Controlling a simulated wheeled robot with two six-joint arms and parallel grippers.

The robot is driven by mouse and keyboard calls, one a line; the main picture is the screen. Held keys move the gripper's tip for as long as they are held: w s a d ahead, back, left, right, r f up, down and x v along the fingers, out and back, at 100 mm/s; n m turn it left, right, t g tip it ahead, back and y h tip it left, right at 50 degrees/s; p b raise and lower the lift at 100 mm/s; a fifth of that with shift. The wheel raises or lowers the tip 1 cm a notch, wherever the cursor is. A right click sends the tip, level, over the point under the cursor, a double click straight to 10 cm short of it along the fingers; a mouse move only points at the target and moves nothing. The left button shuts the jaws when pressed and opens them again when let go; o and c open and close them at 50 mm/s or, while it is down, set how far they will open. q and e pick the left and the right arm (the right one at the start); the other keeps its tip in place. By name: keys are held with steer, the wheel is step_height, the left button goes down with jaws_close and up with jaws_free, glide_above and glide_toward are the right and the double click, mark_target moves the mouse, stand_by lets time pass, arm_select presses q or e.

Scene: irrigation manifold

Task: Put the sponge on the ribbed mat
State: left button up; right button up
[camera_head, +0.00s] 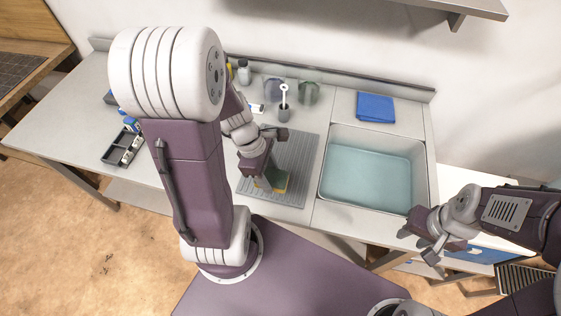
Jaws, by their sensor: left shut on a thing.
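The ribbed mat (301,160) is grey and lies on the counter just left of the sink. I cannot tell whether the sponge touches the mat. My right gripper (419,246) is empty and looks open, in front of the sink's right front corner.
A sink basin (366,180) with bluish water is right of the mat. A white brush in a dark holder (284,113) stands at the mat's back edge, with cups (309,92) behind. A folded blue cloth (375,107) lies behind the sink. A dark tray (117,151) sits left.

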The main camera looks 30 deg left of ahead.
arm_select(q)
glide_above(280, 167)
steer(key=a, duration=0.1)
steer(key=f, duration=0.7)
steer(key=shift+s, duration=0.2)
step_height(280, 167, down, 4)
steer(key=shift+s+r, duration=0.1)
steer(key=shift+s, duration=0.05)
steer(key=shift+f+b, duration=0.2)
steer(key=shift+b, duration=0.1)
steer(key=o, duration=1.3)
